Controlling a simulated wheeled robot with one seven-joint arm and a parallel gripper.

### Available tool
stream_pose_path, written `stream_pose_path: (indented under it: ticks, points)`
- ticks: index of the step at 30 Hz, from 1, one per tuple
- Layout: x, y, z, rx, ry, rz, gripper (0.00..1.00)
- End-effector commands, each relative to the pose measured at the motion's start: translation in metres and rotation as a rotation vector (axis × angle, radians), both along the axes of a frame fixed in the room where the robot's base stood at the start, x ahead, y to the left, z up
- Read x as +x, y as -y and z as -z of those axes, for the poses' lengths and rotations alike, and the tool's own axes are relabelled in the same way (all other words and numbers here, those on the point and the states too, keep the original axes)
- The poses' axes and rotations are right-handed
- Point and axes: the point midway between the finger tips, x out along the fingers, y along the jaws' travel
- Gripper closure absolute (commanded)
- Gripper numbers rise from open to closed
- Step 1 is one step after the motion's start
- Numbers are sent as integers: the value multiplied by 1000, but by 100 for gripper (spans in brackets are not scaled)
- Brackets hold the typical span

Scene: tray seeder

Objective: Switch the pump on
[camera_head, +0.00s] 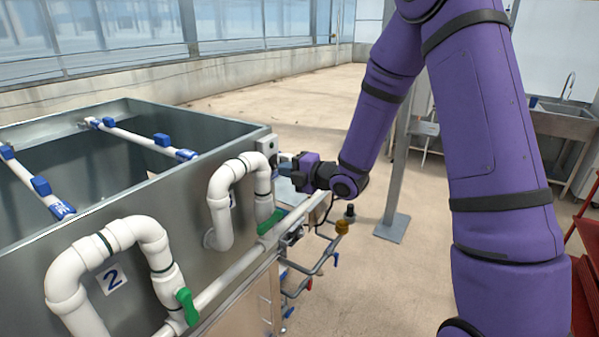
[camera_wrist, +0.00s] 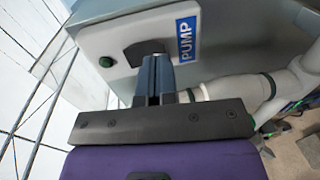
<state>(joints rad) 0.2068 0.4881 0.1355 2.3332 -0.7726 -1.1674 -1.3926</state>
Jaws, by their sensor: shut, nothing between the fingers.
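The pump switch box (camera_wrist: 107,39) is a pale grey box with a blue PUMP label (camera_wrist: 188,39). It carries a dark switch or recess (camera_wrist: 146,47) and a round green button or lamp (camera_wrist: 106,62). In the head view my gripper (camera_head: 284,162) is right beside the box.
White pipes (camera_head: 115,240) with green valve handles (camera_head: 187,306) run along the tank's outer wall, close below my gripper. A grey post (camera_head: 395,170) stands to the right. A sink (camera_head: 563,122) is at the back right. Open floor (camera_head: 275,105) lies behind the tank.

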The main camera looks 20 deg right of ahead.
Motion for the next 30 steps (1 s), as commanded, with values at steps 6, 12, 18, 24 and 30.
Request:
stream_pose_path:
  ticks: [6,12,18,24,30]
  points:
    - [8,-6,2,0,-1,0,100]
    - [8,-6,2,0,-1,0,100]
    - [12,-9,3,0,-1,-1,100]
    - [11,-8,3,0,0,0,100]
    - [14,-9,3,0,0,-1,100]
